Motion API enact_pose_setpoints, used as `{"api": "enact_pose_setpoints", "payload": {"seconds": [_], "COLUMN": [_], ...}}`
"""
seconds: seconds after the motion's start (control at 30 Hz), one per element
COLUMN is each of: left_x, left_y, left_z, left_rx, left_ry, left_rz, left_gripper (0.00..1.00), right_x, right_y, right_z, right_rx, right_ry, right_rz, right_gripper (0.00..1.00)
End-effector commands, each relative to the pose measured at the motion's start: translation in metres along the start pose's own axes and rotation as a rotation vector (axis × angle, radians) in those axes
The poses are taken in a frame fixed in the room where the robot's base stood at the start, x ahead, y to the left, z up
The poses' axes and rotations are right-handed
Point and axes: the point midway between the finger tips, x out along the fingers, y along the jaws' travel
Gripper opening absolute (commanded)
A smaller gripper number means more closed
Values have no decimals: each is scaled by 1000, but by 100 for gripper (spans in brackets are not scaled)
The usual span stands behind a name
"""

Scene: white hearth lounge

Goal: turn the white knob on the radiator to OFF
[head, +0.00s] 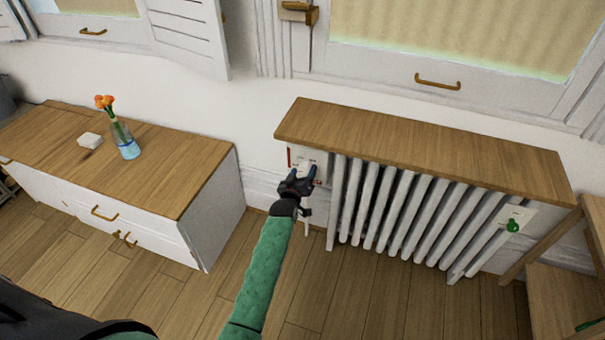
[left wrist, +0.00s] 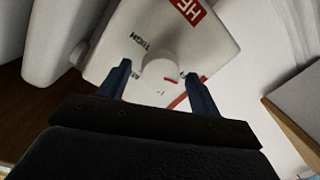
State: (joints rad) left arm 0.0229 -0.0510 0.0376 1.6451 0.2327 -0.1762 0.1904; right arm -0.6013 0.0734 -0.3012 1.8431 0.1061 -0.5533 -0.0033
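The white round knob (left wrist: 160,78) sits on a white plate (left wrist: 155,38) with red and grey lettering, only partly readable. A red mark shows on the knob and a red line on the plate beside it. In the head view the plate (head: 295,156) is at the radiator's left end, under the wooden top, partly hidden by my gripper. My left gripper (head: 298,177) is at the plate. In the left wrist view its two dark blue fingers (left wrist: 158,82) are apart, one each side of the knob, with visible gaps. My right gripper is in neither view.
The white ribbed radiator (head: 410,212) stands under a wooden shelf top (head: 420,150). A green knob (head: 512,226) is at its right end. A wooden-topped cabinet (head: 150,170) with a flower vase (head: 128,148) stands left. A wooden stand (head: 560,290) is at lower right. Floor before the radiator is clear.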

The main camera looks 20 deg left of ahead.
Motion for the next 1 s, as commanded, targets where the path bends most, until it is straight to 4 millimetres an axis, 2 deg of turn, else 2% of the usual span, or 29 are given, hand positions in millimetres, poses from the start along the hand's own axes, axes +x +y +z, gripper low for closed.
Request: {"api": "enact_pose_setpoints", "payload": {"seconds": [0.27, 0.7, 1.0], "left_x": [-5, -62, -78], "left_y": [0, 0, 0], "left_z": [0, 1, 0], "left_rx": [1, 0, 0], "left_ry": [-1, -1, 0], "left_rz": [0, -1, 0], "left_gripper": [63, 63, 63], "right_x": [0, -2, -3], "right_y": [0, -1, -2], "right_z": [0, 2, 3], "right_rx": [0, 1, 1], "right_ry": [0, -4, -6], "right_rz": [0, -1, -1], "right_gripper": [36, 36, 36]}}
